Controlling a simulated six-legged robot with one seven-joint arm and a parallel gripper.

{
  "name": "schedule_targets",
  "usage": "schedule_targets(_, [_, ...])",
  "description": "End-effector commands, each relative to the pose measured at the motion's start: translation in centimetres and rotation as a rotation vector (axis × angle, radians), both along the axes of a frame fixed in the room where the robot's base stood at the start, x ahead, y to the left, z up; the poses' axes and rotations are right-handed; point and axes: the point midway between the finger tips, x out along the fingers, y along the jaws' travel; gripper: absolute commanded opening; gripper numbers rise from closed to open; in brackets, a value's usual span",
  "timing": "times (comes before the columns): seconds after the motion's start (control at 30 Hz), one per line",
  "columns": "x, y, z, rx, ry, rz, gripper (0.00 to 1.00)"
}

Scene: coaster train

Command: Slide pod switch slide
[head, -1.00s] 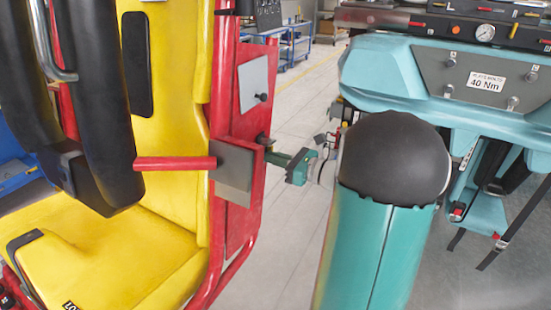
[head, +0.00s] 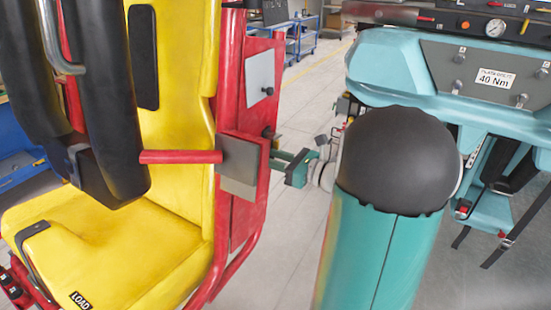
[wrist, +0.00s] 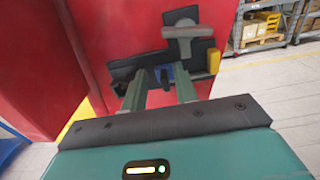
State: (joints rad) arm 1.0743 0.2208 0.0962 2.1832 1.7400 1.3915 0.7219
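A red side post (head: 238,110) of the yellow seat (head: 172,100) carries dark fittings on its right side. In the wrist view, a black bracket (wrist: 128,72) is mounted on the red panel, with a grey T-shaped handle (wrist: 187,32) above and a small dark knob (wrist: 165,77) in front of a blue patch. Which part is the pod slide cannot be told for sure. My gripper (wrist: 159,88) has its two teal fingers apart, on either side of the small knob. Contact cannot be told. In the head view my gripper (head: 284,165) reaches the post's right side, its tips partly hidden.
A yellow block (wrist: 213,61) sits at the bracket's right end. A red bar (head: 180,157) and black restraints (head: 105,100) stand before the seat. A teal unit marked 40 Nm (head: 395,60) is at the right. Floor behind is clear, with blue carts farther back.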

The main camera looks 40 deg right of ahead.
Motion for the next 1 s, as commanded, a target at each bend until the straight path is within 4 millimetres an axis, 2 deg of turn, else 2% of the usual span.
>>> schedule_targets(0.17, [-0.3, -0.2, 0.0, -0.001, 0.0, -0.002, 0.29])
schedule_targets(0.27, [-1.3, -0.6, 0.0, -0.001, 0.001, -0.004, 0.29])
schedule_targets(0.73, [-10.5, -3.9, 0.0, 0.0, 0.001, -0.005, 0.29])
schedule_targets(0.9, [-12.5, -4.5, 0.0, 0.0, 0.0, -0.002, 0.29])
schedule_targets(1.0, [-12.9, -4.7, 0.0, 0.0, 0.0, 0.0, 0.29])
